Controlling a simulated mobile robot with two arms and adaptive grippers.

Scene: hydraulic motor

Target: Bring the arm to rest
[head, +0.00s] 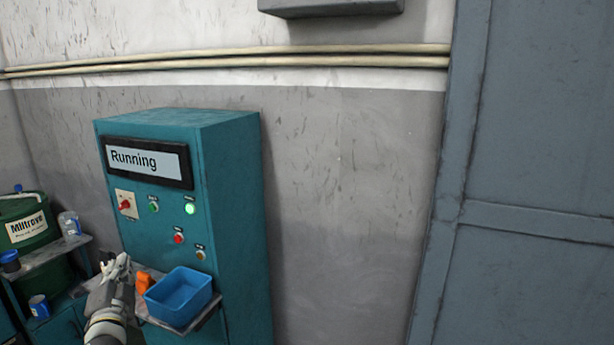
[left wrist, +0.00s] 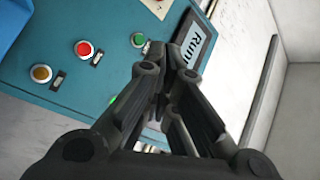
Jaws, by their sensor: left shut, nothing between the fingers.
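My left gripper (head: 117,268) is raised in front of the teal control cabinet (head: 232,190), left of the blue bin. It is shut and empty; in the left wrist view its fingers (left wrist: 157,50) come together in front of the cabinet panel. The cabinet's display (head: 148,161) reads "Running". A green button (head: 190,208) glows on the panel. A red button (head: 178,237) and a yellow one (head: 200,254) sit below, and a red switch (head: 125,204) is at the left. My right gripper is in neither view.
A blue bin (head: 180,297) and an orange object (head: 144,283) sit on the cabinet's shelf. Green drums (head: 25,222), a bottle (head: 69,225) and a can (head: 39,306) stand at the left. A grey door (head: 530,180) is at the right.

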